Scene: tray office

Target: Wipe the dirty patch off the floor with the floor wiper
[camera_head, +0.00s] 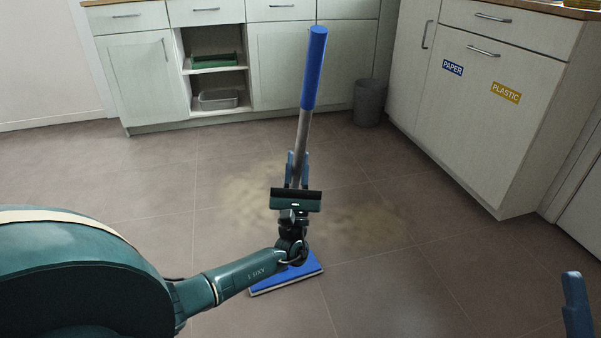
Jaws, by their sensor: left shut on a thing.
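The floor wiper has a blue grip (314,68) at the top, a grey metal shaft (303,131) and a flat blue head (287,277) on the floor. My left gripper (297,172) is shut on the shaft below the blue grip and holds the wiper nearly upright. The dirty patch (355,221) is a yellowish-brown smear on the tiles, spreading to both sides behind my gripper and beyond the wiper head. My arm hides part of it. A blue fingertip of my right gripper (576,304) shows at the lower right edge; the rest is out of view.
White cabinets (285,62) line the back wall, with open shelves holding a green item (214,61) and a grey tray (218,99). A dark bin (369,102) stands in the back corner. Cabinets with paper and plastic labels (505,92) bound the right. The tiled floor (140,180) is clear at left.

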